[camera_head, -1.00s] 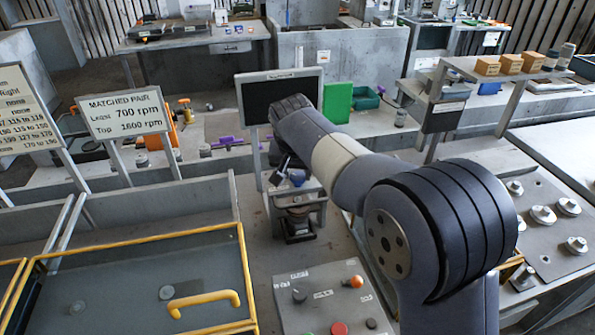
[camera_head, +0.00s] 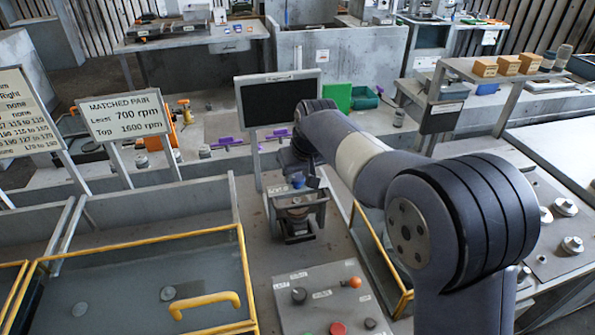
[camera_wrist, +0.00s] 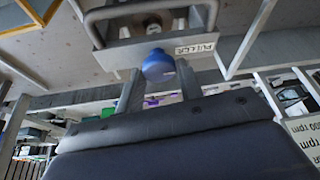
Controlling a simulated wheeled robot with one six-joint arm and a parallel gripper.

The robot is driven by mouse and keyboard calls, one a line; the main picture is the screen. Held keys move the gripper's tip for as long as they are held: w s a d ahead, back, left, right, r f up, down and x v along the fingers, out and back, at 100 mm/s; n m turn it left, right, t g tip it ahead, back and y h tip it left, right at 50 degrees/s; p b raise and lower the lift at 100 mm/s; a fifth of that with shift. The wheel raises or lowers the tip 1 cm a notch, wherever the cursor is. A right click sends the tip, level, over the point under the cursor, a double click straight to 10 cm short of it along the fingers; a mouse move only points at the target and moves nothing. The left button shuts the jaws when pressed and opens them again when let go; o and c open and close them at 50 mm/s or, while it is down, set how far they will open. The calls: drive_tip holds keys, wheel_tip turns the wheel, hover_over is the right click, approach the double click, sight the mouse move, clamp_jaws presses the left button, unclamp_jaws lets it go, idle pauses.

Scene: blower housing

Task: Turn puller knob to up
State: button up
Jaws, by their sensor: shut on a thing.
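The blue puller knob (camera_wrist: 157,67) sits on a grey bracket beside a white label (camera_wrist: 195,48) that reads "PULLER" in the wrist view. My gripper (camera_wrist: 159,80) has one finger on each side of the knob and is shut on it. I cannot tell which way the knob points.
A dark screen (camera_head: 279,100) stands behind the puller unit. A control panel (camera_head: 328,303) with knobs and buttons is in front. A yellow-framed cover (camera_head: 130,275) lies left, and another yellow frame (camera_head: 383,262) stands right, close to my arm. A "MATCHED PAIR" sign (camera_head: 124,115) stands left.

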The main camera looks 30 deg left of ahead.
drive_tip(key=n, duration=0.2)
drive_tip(key=n+g, duration=0.1)
drive_tip(key=shift+w+n+y+p, duration=0.2)
drive_tip(key=shift+n+y+p, duration=0.1)
drive_tip(key=shift+n, duration=0.1)
drive_tip(key=n+g, duration=0.1)
drive_tip(key=n, duration=0.2)
drive_tip(key=shift+w+d+n+g+p, duration=0.1)
drive_tip(key=shift+w+n+g+p, duration=0.05)
drive_tip(key=shift+n+g+p, duration=0.2)
drive_tip(key=n+g+p, duration=0.1)
drive_tip(key=n, duration=0.2)
drive_tip(key=shift+w+r+n+g, duration=0.1)
drive_tip(key=shift+n+g, duration=0.15)
drive_tip(key=n+g+p, duration=0.1)
drive_tip(key=n+p, duration=0.1)
drive_tip(key=n, duration=0.1)
drive_tip(key=shift+w+n, duration=0.1)
drive_tip(key=shift+n, duration=0.2)
drive_tip(key=n, duration=0.2)
drive_tip(key=n+g+h+p, duration=0.1)
drive_tip(key=n+h+p, duration=0.1)
drive_tip(key=n, duration=0.1)
drive_tip(key=shift+w+a+n+g, duration=0.15)
drive_tip(key=shift+a+n+g, duration=0.15)
drive_tip(key=n+h, duration=0.1)
drive_tip(key=n, duration=0.3)
drive_tip(key=shift+a+n+g+h, duration=0.1)
drive_tip(key=shift+n+g+h, duration=0.2)
drive_tip(key=shift+n+h, duration=0.1)
